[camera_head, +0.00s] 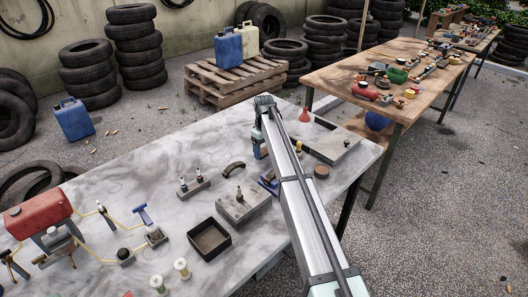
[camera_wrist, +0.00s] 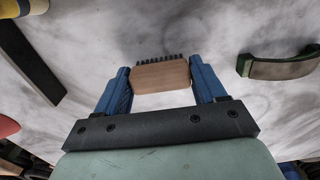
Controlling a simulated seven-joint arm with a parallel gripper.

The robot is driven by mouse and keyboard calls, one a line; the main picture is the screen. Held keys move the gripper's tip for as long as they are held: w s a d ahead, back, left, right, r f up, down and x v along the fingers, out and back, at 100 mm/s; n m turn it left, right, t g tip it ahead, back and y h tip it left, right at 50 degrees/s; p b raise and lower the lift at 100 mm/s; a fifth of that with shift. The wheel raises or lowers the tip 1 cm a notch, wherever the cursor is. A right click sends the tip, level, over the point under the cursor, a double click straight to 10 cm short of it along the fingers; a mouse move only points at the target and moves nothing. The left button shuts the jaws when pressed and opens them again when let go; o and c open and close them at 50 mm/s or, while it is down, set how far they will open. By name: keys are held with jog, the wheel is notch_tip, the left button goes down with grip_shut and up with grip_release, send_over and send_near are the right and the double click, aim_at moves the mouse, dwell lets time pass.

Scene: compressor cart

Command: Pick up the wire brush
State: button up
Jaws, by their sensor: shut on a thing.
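The wire brush (camera_wrist: 160,76) shows in the wrist view as a wooden block with a row of dark bristles along its far edge. My gripper (camera_wrist: 160,82) has its two blue fingers on either side of the block, shut on it. The marbled grey tabletop fills the view behind the brush; how high the brush is above it I cannot tell. In the head view my gripper (camera_head: 260,150) points down over the table's far right part, and my arm hides much of it. The brush cannot be made out clearly there.
On the table (camera_head: 140,195) stand a black square tray (camera_head: 210,240), a grey block (camera_head: 243,206), a red funnel (camera_head: 304,115), a flat grey case (camera_head: 330,142) and a red compressor tank (camera_head: 38,213). A curved dark piece (camera_head: 233,167) lies left of my gripper, with clear tabletop beyond.

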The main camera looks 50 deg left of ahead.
aim_at(264, 148)
notch_tip(264, 148, up, 10)
dwell(0.6)
jog(key=o, duration=0.5)
jog(key=shift+r, duration=0.1)
jog(key=c, duration=0.4)
